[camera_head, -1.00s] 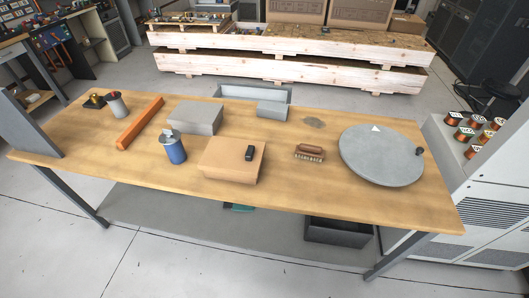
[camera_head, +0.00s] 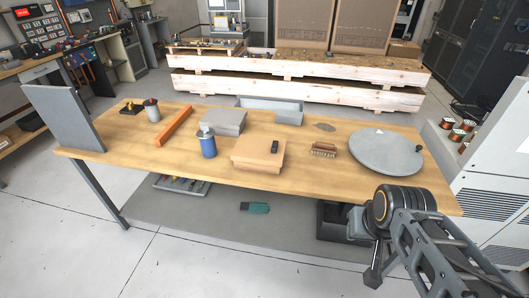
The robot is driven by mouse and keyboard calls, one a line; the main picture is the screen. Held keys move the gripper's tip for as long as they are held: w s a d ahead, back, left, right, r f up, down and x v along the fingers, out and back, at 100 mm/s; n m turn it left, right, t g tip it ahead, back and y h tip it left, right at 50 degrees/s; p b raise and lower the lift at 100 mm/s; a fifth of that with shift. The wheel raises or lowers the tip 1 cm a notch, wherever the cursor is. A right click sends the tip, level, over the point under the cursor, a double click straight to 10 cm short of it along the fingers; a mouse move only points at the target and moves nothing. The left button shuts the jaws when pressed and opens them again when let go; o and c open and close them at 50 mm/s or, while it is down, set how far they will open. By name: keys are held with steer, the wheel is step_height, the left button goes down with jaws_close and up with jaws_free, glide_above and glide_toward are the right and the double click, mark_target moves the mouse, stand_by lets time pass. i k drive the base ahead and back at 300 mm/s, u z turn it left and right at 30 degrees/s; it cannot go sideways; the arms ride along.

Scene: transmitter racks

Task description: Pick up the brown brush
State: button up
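The brown brush (camera_head: 323,149) lies on the wooden table, with a brown back on top and pale bristles below. It sits between the cardboard box and the round grey disc. My arm reaches in from the lower right. My gripper (camera_head: 366,250) seems to be at its end, in front of the table's front edge and apart from the brush. Its fingers are not clear enough to tell open from shut. Nothing hides the brush.
The cardboard box (camera_head: 258,158) with a small black object on it is left of the brush. The grey disc (camera_head: 386,153) is to the right. Bare tabletop lies in front of the brush.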

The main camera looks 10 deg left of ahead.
mark_target(322, 148)
steer(key=u, duration=0.3)
steer(key=i, duration=1)
steer(key=u, duration=0.05)
